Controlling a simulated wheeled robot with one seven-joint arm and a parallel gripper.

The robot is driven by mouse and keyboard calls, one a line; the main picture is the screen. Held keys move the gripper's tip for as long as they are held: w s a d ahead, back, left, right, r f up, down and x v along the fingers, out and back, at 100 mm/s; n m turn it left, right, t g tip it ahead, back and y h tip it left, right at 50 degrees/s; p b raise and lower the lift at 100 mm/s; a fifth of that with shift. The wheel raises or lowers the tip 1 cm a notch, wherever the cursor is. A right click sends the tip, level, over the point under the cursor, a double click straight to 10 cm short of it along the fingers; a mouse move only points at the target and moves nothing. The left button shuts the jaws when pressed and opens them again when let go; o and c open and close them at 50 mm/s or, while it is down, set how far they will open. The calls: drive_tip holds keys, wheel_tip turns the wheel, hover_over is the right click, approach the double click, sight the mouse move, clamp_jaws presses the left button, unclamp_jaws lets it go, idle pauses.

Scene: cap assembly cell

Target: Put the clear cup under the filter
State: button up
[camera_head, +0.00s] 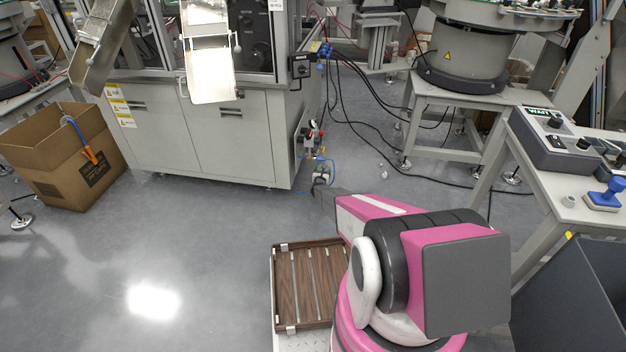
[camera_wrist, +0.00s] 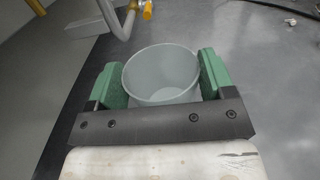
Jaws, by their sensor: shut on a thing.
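A pale, translucent grey cup (camera_wrist: 161,84) sits between the two green pads of my gripper (camera_wrist: 163,76) in the wrist view. The pads touch its left and right sides, and its open mouth faces the camera. The cup looks empty. In the head view a small air unit with red and yellow parts (camera_head: 310,139) is on the right side of the grey machine cabinet; it looks like the filter, but it is small.
In the wrist view a grey pipe (camera_wrist: 113,20) with a yellow-orange fitting lies beyond the cup. The grey cabinet (camera_head: 200,135), a cardboard box (camera_head: 45,175), cables on the floor and a table (camera_head: 555,200) at right surround me. Open floor lies at lower left.

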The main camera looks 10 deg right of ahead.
drive_tip(key=w+a, duration=0.2)
drive_tip(key=a, duration=0.4)
drive_tip(key=f, duration=0.6)
drive_tip(key=shift+d+f, duration=0.25)
drive_tip(key=shift+d, duration=0.1)
drive_tip(key=shift+s+a+f, duration=0.1)
drive_tip(key=shift+a+f, duration=0.1)
drive_tip(key=shift+f, duration=0.05)
drive_tip(key=shift+f, duration=0.1)
drive_tip(key=o, duration=0.9)
drive_tip(key=shift+o, duration=0.2)
